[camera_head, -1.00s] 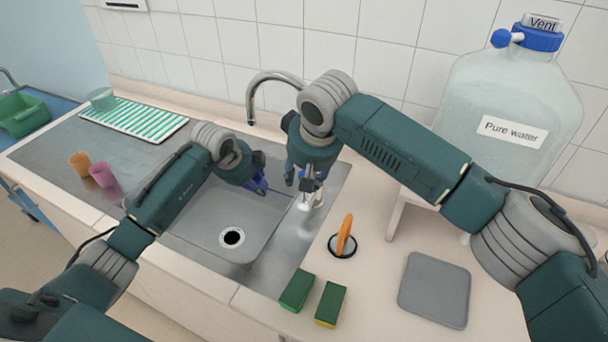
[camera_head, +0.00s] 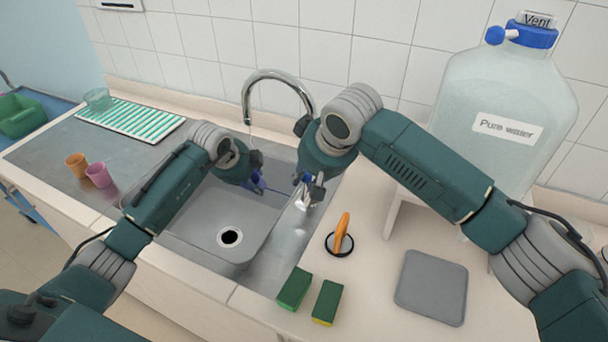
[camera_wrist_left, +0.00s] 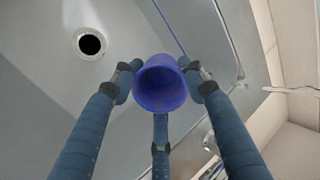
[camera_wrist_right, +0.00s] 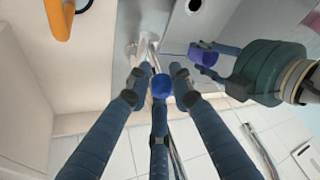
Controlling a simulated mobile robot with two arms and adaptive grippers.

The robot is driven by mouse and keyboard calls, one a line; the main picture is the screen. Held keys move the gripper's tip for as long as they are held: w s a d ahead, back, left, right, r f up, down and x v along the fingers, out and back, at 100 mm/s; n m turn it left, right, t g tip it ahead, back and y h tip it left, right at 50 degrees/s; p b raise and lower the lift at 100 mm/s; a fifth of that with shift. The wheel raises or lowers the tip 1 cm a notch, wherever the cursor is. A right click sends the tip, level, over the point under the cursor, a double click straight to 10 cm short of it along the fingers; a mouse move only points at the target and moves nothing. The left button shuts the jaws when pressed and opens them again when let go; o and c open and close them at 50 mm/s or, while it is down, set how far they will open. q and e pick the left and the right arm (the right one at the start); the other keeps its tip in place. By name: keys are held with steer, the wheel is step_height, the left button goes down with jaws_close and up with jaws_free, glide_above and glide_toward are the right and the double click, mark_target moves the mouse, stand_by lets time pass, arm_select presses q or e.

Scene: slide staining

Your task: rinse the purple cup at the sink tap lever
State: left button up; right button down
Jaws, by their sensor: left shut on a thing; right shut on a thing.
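The purple cup, blue-violet in these views (camera_wrist_left: 160,88), is in my left gripper (camera_wrist_left: 160,78), which is shut on it over the sink basin. In the head view my left gripper (camera_head: 258,182) is below the tap spout, and the cup is mostly hidden. The silver tap (camera_head: 272,76) arches over the basin. A faint thin line hangs below its spout, perhaps water. My right gripper (camera_head: 312,190) is shut at the tap's base on the tap lever, whose blue end (camera_wrist_right: 161,86) shows between the fingers. The cup also shows in the right wrist view (camera_wrist_right: 205,57).
An orange cup (camera_head: 76,165) and a pink cup (camera_head: 98,175) stand on the left drainboard. An orange-handled tool (camera_head: 342,236), two sponges (camera_head: 294,288) and a grey pad (camera_head: 431,287) lie right of the basin (camera_head: 210,215). A large water bottle (camera_head: 500,110) stands behind my right arm.

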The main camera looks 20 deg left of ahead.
steer(key=shift+a+r, duration=0.2)
steer(key=c, duration=1.6)
jaws_free()
steer(key=shift+f, duration=0.1)
steer(key=v, duration=1.2)
